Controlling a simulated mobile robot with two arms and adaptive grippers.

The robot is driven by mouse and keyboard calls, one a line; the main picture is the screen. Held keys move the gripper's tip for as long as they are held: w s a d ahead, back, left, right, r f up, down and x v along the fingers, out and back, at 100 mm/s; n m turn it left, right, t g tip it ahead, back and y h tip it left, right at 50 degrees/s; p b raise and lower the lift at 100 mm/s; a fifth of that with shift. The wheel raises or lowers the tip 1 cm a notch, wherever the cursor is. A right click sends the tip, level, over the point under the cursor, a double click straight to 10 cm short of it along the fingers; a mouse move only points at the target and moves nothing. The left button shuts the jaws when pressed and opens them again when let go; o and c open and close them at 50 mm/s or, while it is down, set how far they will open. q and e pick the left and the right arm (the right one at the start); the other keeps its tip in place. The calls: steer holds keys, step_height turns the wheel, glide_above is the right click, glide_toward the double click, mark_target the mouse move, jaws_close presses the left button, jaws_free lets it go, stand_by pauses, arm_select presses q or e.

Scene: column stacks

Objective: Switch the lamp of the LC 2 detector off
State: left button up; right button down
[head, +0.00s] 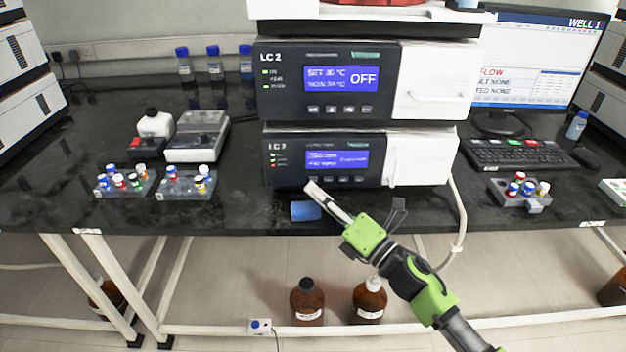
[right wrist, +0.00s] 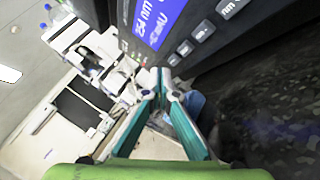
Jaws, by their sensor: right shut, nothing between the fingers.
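The LC 2 detector (head: 284,177) is the lower unit of the middle stack, with a lit blue screen (head: 337,159). In the right wrist view its screen (right wrist: 157,20) shows "254 nm" and "mAU". A row of keys runs under the screen; the leftmost key in the right wrist view (right wrist: 174,60) is close to my fingertips. Small status lights (head: 272,160) sit left of the screen, too small to read. My right gripper (head: 312,188) is shut and empty at the detector's lower front; it also shows in the right wrist view (right wrist: 162,88). I cannot tell whether it touches. My left gripper is out of view.
Above is another LC 2 unit (head: 410,105) whose screen reads OFF. A blue block (head: 305,211) lies on the bench below my fingers. Vial racks (head: 187,187) stand left, a keyboard (head: 515,154) and monitor right. A white tube (head: 460,215) hangs beside the detector.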

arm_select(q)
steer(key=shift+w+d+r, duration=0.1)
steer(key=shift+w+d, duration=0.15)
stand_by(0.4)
arm_select(e)
steer(key=shift+w, duration=0.15)
steer(key=shift+w, duration=0.25)
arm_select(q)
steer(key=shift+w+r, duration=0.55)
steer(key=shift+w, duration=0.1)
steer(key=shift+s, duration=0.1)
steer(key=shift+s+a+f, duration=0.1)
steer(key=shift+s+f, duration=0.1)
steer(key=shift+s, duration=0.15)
arm_select(e)
steer(key=shift+w+d+r, duration=0.1)
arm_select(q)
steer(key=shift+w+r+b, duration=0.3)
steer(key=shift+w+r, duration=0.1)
arm_select(e)
steer(key=shift+w, duration=0.15)
